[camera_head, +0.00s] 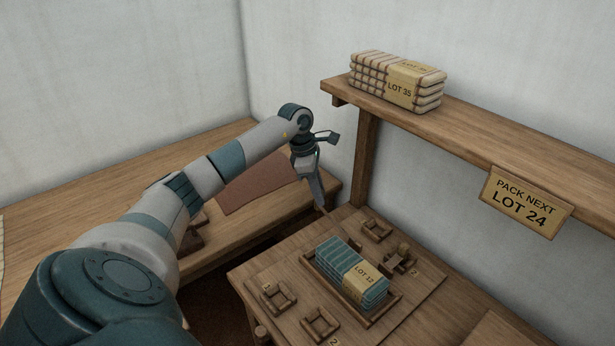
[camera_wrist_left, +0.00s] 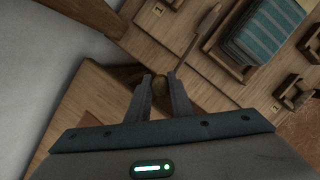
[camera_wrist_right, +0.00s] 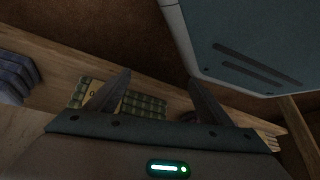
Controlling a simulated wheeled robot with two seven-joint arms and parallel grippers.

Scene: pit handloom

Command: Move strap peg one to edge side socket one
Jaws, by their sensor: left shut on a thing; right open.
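My left gripper (camera_head: 319,203) is shut on a wooden peg, whose round brown end (camera_wrist_left: 159,83) shows between its fingertips in the left wrist view. I take it to be strap peg one. The gripper is above the far left edge of the board, apart from the sockets. A blue striped bundle marked LOT 12 (camera_head: 345,266) lies in a wooden tray on the board. Square sockets stand on both sides of it: two at near left (camera_head: 278,296) (camera_head: 320,323), and one at the back (camera_head: 376,230). Another socket (camera_head: 399,263) seems to hold a peg. My right gripper (camera_wrist_right: 158,95) is open and empty.
A shelf (camera_head: 450,125) above carries a LOT 35 bundle (camera_head: 398,82), and a PACK NEXT LOT 24 sign (camera_head: 527,200) hangs from its edge. A shelf post (camera_head: 363,157) stands behind the board. In the right wrist view, a green bundle (camera_wrist_right: 145,104) and a blue bundle (camera_wrist_right: 18,72) lie on wood.

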